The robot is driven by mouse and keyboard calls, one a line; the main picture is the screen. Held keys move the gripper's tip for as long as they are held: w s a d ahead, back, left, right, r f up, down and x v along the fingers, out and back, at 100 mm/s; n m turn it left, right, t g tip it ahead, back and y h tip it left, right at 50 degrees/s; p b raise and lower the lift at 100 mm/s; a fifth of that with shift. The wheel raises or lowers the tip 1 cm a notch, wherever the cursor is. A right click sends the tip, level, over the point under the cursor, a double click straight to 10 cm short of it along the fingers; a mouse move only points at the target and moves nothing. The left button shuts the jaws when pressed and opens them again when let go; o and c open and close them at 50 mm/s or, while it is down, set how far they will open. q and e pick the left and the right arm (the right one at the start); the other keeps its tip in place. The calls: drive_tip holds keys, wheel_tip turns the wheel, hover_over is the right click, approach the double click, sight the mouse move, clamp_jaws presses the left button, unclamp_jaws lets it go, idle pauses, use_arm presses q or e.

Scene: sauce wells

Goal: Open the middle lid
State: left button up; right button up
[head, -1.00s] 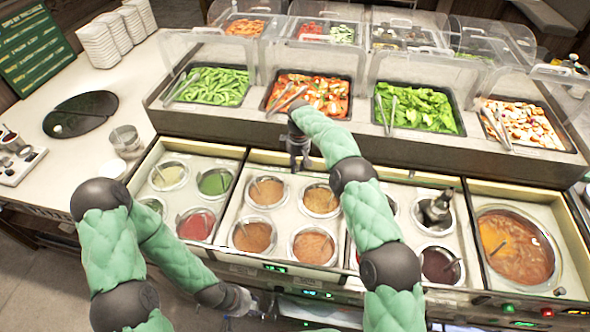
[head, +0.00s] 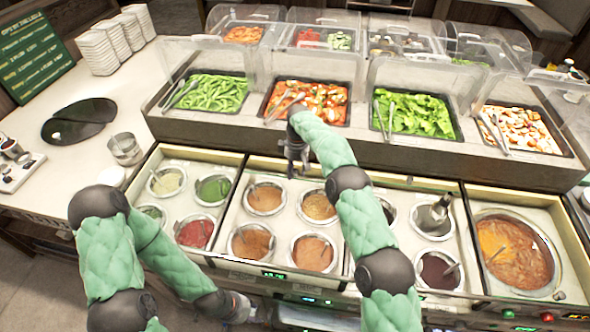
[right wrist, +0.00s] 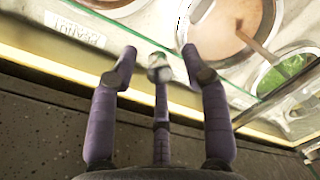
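The middle sauce section (head: 285,222) holds several round wells of brown and tan sauce. Its clear lid is hard to make out in the head view. In the right wrist view, a clear pane with a green edge (right wrist: 280,62) crosses near a tan sauce well (right wrist: 228,38). My right gripper (head: 293,168) is over the back of the middle section. In the right wrist view its purple fingers (right wrist: 159,70) are spread, with nothing clearly held; contact with the pane cannot be told. My left gripper (head: 242,307) is low by the counter's front; its fingers are too small to read.
Clear sneeze guards (head: 408,70) and a raised shelf with food pans (head: 415,112) stand behind the wells. Left wells (head: 195,232), right wells (head: 437,268) and a large soup well (head: 515,252) flank the middle section. The left counter has free room.

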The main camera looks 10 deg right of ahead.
wheel_tip(320, 180, up, 12)
drive_tip(key=shift+w+d, duration=0.35)
drive_tip(key=shift+d, duration=0.05)
idle(0.3)
